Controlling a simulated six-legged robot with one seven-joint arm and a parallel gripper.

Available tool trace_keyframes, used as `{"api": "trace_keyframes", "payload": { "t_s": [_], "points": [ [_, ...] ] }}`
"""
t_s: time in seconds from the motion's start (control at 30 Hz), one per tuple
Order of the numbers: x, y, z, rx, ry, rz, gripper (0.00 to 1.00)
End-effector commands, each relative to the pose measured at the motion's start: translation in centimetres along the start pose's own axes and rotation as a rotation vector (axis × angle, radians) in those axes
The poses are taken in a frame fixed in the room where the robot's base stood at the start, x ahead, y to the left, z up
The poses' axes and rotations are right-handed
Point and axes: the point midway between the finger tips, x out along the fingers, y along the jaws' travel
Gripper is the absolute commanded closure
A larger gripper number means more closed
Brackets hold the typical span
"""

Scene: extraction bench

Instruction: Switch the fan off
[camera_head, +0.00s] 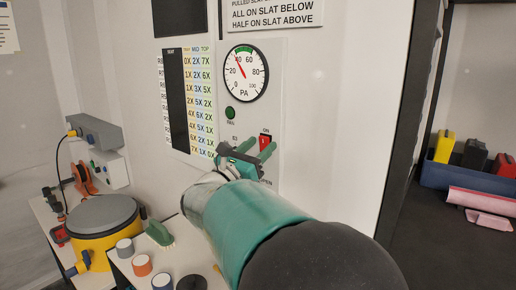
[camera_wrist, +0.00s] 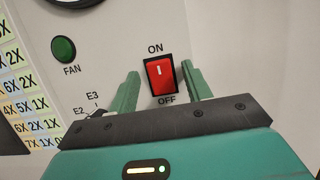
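The fan switch is a red rocker (camera_wrist: 161,77) in a black frame on the light panel, with ON printed above and OFF below. A white line mark shows on its upper half. It also shows in the head view (camera_head: 265,143). My gripper (camera_wrist: 162,84) is open, with one green finger on each side of the switch in the wrist view. I cannot tell whether the fingers touch the panel. In the head view my gripper (camera_head: 257,149) is at the panel, partly over the lettering. A green lamp (camera_wrist: 64,48) labelled FAN sits up and left of the switch.
A round PA gauge (camera_head: 245,73) is above the lamp. A coloured number chart (camera_head: 202,100) is left of it. At lower left are a yellow drum with a grey lid (camera_head: 103,214) and several small cups. A blue bin (camera_head: 470,177) stands at right.

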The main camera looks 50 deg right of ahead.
Motion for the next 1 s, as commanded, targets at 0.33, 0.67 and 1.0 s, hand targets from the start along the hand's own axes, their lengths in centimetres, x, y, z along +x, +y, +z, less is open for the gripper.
{"api": "trace_keyframes", "payload": {
  "t_s": [0.33,0.67,1.0],
  "points": [
    [-1.1,0.1,0.0,0.001,0.002,0.001,0.51],
    [-7.8,0.1,0.0,0.000,0.002,0.005,0.51],
    [-13.3,0.1,0.0,0.000,0.000,0.002,0.51]
  ]
}}
